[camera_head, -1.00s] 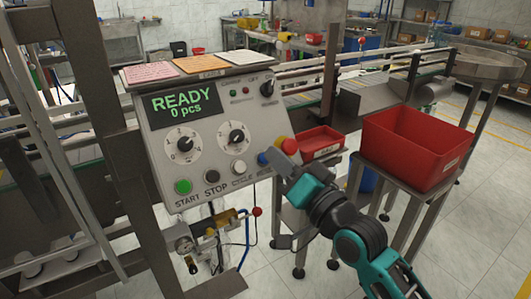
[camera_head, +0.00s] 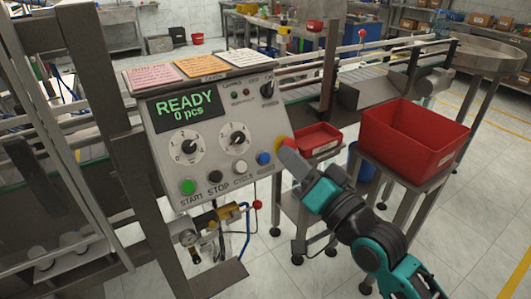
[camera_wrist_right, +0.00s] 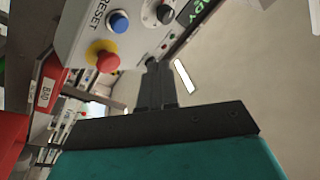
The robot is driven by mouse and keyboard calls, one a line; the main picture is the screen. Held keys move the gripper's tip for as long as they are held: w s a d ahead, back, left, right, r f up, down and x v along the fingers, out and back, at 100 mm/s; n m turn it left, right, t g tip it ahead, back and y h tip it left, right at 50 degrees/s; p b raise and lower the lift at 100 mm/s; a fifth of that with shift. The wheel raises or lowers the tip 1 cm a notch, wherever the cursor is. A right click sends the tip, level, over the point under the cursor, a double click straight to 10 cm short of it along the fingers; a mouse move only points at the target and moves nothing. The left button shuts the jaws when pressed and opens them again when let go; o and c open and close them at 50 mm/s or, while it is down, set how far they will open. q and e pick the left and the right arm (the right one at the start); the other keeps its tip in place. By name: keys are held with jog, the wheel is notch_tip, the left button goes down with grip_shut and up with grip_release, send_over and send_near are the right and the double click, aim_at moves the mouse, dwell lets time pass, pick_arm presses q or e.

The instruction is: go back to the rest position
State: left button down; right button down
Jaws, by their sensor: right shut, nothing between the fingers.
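My right gripper (camera_head: 283,150) is in front of the control panel's right edge, near the emergency button. Its fingers are shut with nothing between them, and they cover most of that button in the head view. In the right wrist view the shut fingers (camera_wrist_right: 153,65) point toward the panel, with the red and yellow emergency button (camera_wrist_right: 103,56) and the blue reset button (camera_wrist_right: 118,22) to their left. The blue button (camera_head: 263,158) is uncovered in the head view. My left gripper is not in view.
The control panel (camera_head: 215,165) reads READY, 0 pcs. A large red bin (camera_head: 410,145) stands on a metal stand right of my right arm, and a smaller red tray (camera_head: 318,138) lies behind the gripper. A conveyor runs behind. Open floor lies at lower right.

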dwell(0.4)
jog(key=s+d+f+n+g+h, duration=0.1)
jog(key=s+d+f+h, duration=0.2)
jog(key=f, duration=0.7)
jog(key=s+d+f+g+h, duration=0.2)
jog(key=s+d+f+h, duration=0.2)
jog(key=s+d+f, duration=0.3)
jog(key=s+d+f+n+g+h, duration=0.1)
jog(key=s+d+f+h, duration=0.3)
jog(key=f, duration=0.9)
jog(key=s+d, duration=0.2)
jog(key=s, duration=0.1)
jog(key=shift+f+n+g, duration=0.3)
jog(key=shift+f, duration=0.05)
jog(key=c, duration=1.8)
grip_release()
jog(key=shift+c, duration=0.2)
